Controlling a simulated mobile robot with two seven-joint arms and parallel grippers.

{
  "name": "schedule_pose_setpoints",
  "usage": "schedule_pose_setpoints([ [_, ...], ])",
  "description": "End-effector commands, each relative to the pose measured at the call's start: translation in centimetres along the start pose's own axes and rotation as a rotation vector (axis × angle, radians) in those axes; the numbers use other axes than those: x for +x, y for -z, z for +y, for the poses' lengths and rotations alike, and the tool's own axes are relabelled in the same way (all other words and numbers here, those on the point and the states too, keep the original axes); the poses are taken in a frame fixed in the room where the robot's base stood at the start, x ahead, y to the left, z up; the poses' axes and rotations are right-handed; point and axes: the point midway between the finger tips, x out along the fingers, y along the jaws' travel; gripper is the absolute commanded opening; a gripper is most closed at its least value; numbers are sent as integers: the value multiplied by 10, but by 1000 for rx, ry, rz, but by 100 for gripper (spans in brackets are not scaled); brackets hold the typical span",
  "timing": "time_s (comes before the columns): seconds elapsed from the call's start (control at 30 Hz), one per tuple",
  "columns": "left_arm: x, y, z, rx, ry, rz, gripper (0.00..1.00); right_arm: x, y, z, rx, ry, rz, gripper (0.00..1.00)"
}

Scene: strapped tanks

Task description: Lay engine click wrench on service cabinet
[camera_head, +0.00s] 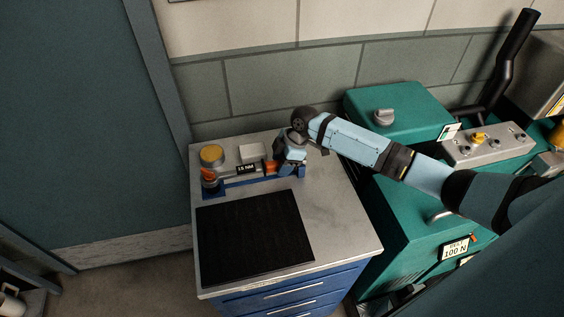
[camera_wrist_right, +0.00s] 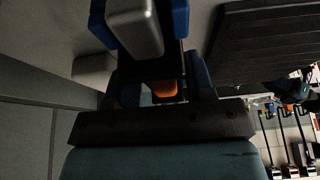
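A wrench with a "15 NM" label (camera_head: 246,169) and orange parts lies along a blue holder (camera_head: 243,184) at the back of the service cabinet's grey top (camera_head: 340,222). My right gripper (camera_head: 287,162) is at the holder's right end, pointing down, beside an orange part of the wrench (camera_head: 271,167). In the right wrist view, a grey bar and an orange piece (camera_wrist_right: 164,90) show between dark and blue sides. Whether the fingers press on the wrench is hidden. My left gripper is not in view.
A black mat (camera_head: 253,236) covers the cabinet top's front left and is empty. A yellow-topped round item (camera_head: 212,154) and a pale block (camera_head: 251,151) stand behind the holder. Green machinery (camera_head: 405,215) with a "100 N" sign stands right of the cabinet, under my arm.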

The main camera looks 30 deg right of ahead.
Motion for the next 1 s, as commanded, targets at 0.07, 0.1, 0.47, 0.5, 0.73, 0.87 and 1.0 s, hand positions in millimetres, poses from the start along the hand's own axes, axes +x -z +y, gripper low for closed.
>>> schedule_pose_setpoints([
  [0.07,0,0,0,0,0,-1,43,0,0,0,0,0,0,58],
  [0.1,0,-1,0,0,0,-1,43,0,0,0,0,0,-1,58],
  [0.47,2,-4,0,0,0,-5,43,-13,-2,0,1,-1,-2,58],
  [0.5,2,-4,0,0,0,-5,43,-19,-1,0,0,-1,-2,58],
  [0.73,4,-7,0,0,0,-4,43,-72,-1,0,-2,-2,-2,58],
  [0.87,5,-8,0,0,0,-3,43,-100,-1,0,-1,-2,-1,58],
  [1.0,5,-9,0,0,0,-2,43,-122,0,0,-1,-1,-1,58],
])
